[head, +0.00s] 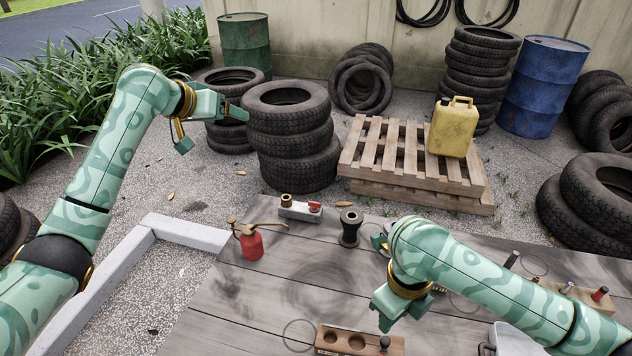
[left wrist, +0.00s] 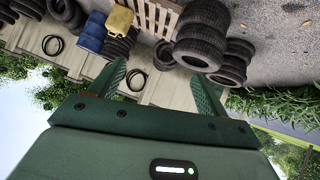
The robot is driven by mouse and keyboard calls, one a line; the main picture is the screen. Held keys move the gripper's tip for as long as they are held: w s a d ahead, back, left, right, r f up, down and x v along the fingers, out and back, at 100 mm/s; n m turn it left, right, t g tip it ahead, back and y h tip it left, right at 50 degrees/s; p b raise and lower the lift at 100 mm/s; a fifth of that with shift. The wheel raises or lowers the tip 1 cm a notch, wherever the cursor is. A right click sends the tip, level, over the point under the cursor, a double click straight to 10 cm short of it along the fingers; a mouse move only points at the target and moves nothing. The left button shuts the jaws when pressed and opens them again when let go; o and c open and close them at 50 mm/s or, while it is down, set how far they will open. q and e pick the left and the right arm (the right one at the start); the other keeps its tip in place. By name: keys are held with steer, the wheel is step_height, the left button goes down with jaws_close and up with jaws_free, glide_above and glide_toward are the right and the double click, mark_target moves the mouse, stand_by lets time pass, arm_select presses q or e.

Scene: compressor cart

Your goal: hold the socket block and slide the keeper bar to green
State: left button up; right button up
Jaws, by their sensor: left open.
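A small grey block (head: 298,212), which I take as the socket block, lies near the far edge of the plank table. It has a brass-coloured socket (head: 286,200) at its left end and a red piece (head: 315,206) at its right end, perhaps the keeper bar; I see no green on it. My left gripper (head: 240,114) is raised over the ground to the left, well away from the block, beside the stacked tyres. The left wrist view shows its two fingers (left wrist: 158,85) apart with nothing between them. My right gripper (head: 384,318) is low over the table; its fingers are unclear.
A red oil can (head: 251,246) stands left of the block and a dark spool (head: 350,228) stands right of it. A wooden block with holes (head: 350,341) is at the front. The table's middle is clear. A tyre stack (head: 291,140) and a pallet (head: 390,148) stand behind.

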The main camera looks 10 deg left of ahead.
arm_select(q)
steer(key=s+d+f+m+g+y, duration=0.2)
steer(key=s+d+f+m+g, duration=0.3)
steer(key=s+d+f+m, duration=0.55)
steer(key=s+d+f+m+g+y, duration=0.1)
steer(key=s+d+f+m+g, duration=0.5)
steer(key=s+d+f, duration=0.75)
steer(key=shift+m+t, duration=0.5)
steer(key=shift+m, duration=0.05)
steer(key=f, duration=0.4)
steer(key=d+f, duration=0.1)
steer(key=f, duration=0.4)
steer(key=d+f, duration=0.1)
steer(key=f, duration=0.4)
steer(key=shift+s, duration=0.4)
